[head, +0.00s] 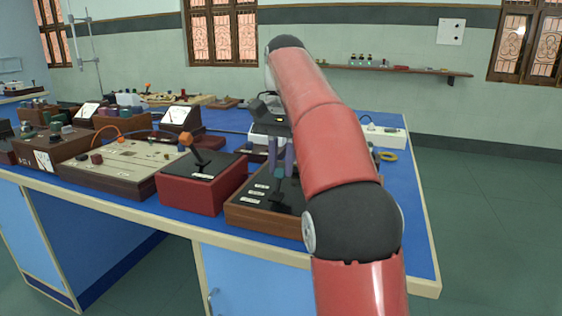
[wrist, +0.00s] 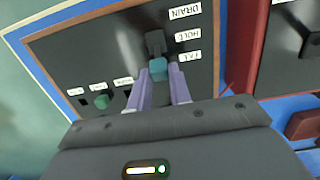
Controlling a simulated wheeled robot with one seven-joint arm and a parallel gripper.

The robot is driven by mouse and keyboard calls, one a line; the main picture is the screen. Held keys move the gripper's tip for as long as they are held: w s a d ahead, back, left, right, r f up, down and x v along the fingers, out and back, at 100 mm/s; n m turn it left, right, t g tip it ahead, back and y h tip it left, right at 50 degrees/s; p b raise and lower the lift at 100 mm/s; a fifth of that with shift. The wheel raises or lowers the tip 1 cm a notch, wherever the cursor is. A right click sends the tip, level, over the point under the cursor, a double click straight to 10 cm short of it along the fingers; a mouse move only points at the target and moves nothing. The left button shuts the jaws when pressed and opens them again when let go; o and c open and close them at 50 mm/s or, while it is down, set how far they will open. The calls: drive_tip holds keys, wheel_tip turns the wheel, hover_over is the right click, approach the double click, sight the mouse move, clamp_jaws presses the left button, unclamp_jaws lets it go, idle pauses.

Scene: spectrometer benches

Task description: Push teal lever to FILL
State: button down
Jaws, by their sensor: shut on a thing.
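The teal lever (wrist: 158,69) has a dark stem and a teal knob on a black panel in a wooden-framed box (wrist: 122,20). In the wrist view, DRAIN, HOLD and FILL labels run in a row beside it, and the knob is around the level of the FILL label (wrist: 184,57). My gripper (wrist: 165,75) has its two purple fingers closed about the teal knob. In the head view my gripper (head: 281,160) points down over the box, with the teal knob (head: 279,172) at its fingertips. The far part of the box is hidden by my arm.
A second green knob (wrist: 101,101) stands on the same panel near small white labels. A red box (head: 203,185) with an orange-topped lever (head: 187,140) is close by. Other instruments crowd the blue bench to the left. A power strip (head: 383,135) lies behind, right.

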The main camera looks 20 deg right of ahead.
drive_tip(key=c, duration=1.3)
unclamp_jaws()
